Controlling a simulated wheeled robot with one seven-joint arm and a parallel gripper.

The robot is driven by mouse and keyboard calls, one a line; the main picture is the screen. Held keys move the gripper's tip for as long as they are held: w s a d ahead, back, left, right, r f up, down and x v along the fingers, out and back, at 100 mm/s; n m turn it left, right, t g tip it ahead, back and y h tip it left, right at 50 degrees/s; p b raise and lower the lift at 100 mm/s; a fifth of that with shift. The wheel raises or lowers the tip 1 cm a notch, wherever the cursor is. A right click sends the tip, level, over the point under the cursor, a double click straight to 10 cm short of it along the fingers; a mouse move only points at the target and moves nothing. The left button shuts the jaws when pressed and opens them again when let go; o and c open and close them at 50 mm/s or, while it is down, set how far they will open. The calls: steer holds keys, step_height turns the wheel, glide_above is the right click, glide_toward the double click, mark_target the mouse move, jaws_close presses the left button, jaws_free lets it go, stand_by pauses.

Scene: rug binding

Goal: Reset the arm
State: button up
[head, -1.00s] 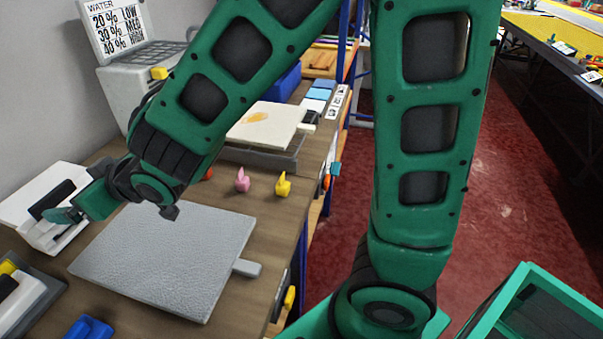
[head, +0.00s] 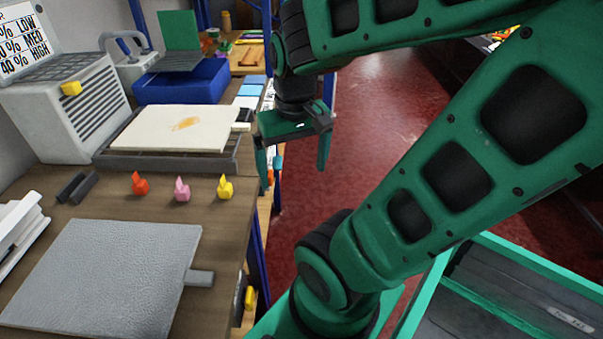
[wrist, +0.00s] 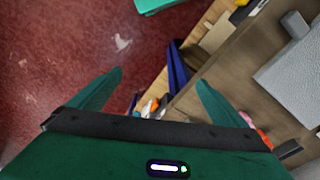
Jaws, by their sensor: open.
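My gripper (head: 293,168) is open and empty in the head view. It hangs pointing down near the right edge of the wooden bench (head: 218,238), partly over the red floor. In the wrist view my gripper (wrist: 158,92) shows two green fingers spread apart with nothing between them. Beyond the fingers are the floor and the bench edge with its blue frame post.
A grey textured board (head: 100,275) lies on the bench front. Behind it stand red (head: 139,184), pink (head: 182,190) and yellow (head: 225,187) small pieces. A black bar (head: 77,187) lies at left. A cream slab (head: 175,128) lies farther back. Red floor (head: 345,130) is right.

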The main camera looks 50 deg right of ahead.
steer(key=shift+m+g+y, duration=0.4)
steer(key=shift+m, duration=0.1)
steer(key=s, duration=0.4)
steer(key=shift+a+r, duration=0.1)
steer(key=shift+r, duration=0.05)
steer(key=shift+w+f, duration=0.25)
steer(key=shift+w, duration=0.4)
